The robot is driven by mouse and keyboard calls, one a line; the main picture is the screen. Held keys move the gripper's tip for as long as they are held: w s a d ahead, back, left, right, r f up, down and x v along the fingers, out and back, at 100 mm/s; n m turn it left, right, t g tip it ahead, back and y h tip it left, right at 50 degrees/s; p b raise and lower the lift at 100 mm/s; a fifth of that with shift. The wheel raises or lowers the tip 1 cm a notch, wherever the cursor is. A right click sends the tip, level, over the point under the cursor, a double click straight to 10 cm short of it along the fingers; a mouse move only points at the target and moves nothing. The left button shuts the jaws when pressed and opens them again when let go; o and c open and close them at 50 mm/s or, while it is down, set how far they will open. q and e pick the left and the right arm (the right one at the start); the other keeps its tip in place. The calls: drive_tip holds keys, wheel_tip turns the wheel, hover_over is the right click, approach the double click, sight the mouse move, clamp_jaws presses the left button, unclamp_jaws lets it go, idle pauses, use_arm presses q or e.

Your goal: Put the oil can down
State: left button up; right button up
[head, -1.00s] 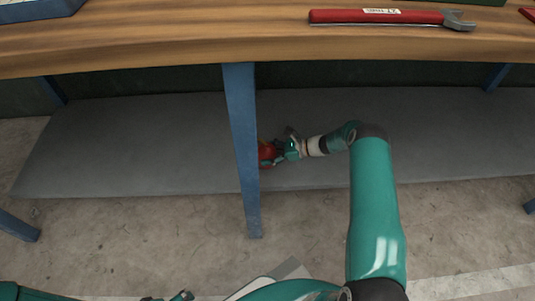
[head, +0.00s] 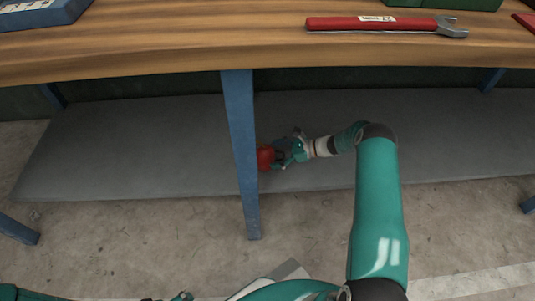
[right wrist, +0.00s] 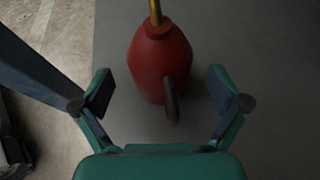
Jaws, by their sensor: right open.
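The red oil can (head: 265,157) stands on the grey lower shelf (head: 140,140) under the workbench, partly hidden behind a blue bench leg in the head view. In the right wrist view the oil can (right wrist: 160,62) shows its red body, a brass-coloured spout and a dark handle facing me. My right gripper (head: 284,154) is at the can's right side; in the right wrist view its open fingers (right wrist: 158,92) are spread wide on either side of the handle, with gaps between them and the can. My left gripper cannot be made out.
The blue bench leg (head: 241,150) stands just left of the can and close to my right gripper. The wooden bench top (head: 200,48) hangs over the shelf and carries a red wrench (head: 375,24). The shelf to the right is clear.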

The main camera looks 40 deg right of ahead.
drive_tip(key=p+v, duration=0.1)
drive_tip(key=v, duration=0.7)
drive_tip(key=shift+s+d+p, duration=0.2)
drive_tip(key=shift+s+p, duration=0.05)
drive_tip(key=shift+p, duration=0.1)
drive_tip(key=shift+r, duration=0.1)
